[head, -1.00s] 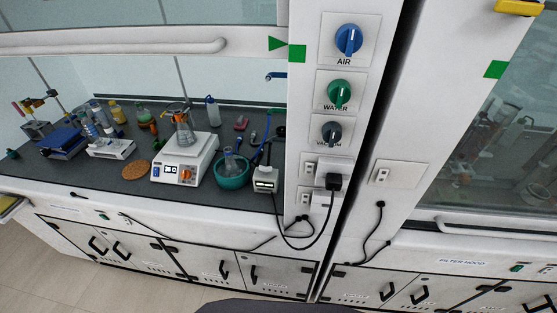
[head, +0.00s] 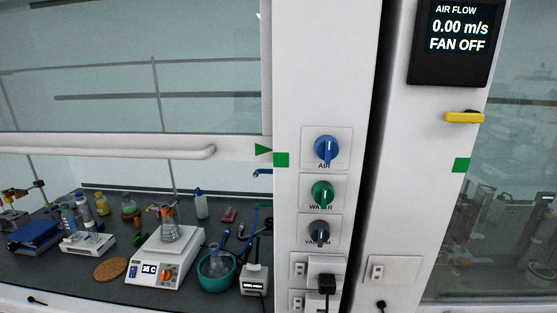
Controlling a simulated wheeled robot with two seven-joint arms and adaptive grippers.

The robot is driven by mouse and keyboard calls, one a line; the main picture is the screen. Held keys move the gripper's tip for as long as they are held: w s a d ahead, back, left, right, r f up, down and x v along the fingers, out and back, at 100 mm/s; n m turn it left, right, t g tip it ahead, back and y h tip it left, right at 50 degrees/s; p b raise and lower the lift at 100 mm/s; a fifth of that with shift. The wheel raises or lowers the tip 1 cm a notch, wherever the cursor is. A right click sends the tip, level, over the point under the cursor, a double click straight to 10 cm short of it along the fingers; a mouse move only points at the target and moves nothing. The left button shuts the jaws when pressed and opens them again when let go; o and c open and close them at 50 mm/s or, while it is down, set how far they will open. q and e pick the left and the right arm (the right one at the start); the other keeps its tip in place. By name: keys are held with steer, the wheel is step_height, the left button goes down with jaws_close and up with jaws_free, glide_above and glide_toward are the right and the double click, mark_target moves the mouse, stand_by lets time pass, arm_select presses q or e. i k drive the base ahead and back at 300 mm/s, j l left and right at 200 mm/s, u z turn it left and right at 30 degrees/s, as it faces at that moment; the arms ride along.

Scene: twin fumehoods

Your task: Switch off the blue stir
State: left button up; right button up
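A blue flat-topped device (head: 36,233), which looks like the blue stirrer, sits at the far left of the left fumehood's dark worktop. Its controls are too small to make out. A white hotplate stirrer (head: 165,260) with a lit display and orange knobs stands in the middle of the worktop, with a glass flask (head: 171,226) on it. Neither of my grippers is in view.
The raised sash (head: 110,146) spans above the worktop. A teal bowl (head: 217,278) holds a flask. Several bottles, a cork mat (head: 110,269) and a small white device (head: 254,280) stand nearby. The pillar has blue, green and grey knobs and sockets.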

mark_target(133, 270)
steer(key=u, duration=1.3)
steer(key=i+j+u, duration=0.3)
steer(key=i+j, duration=0.05)
steer(key=j, duration=0.1)
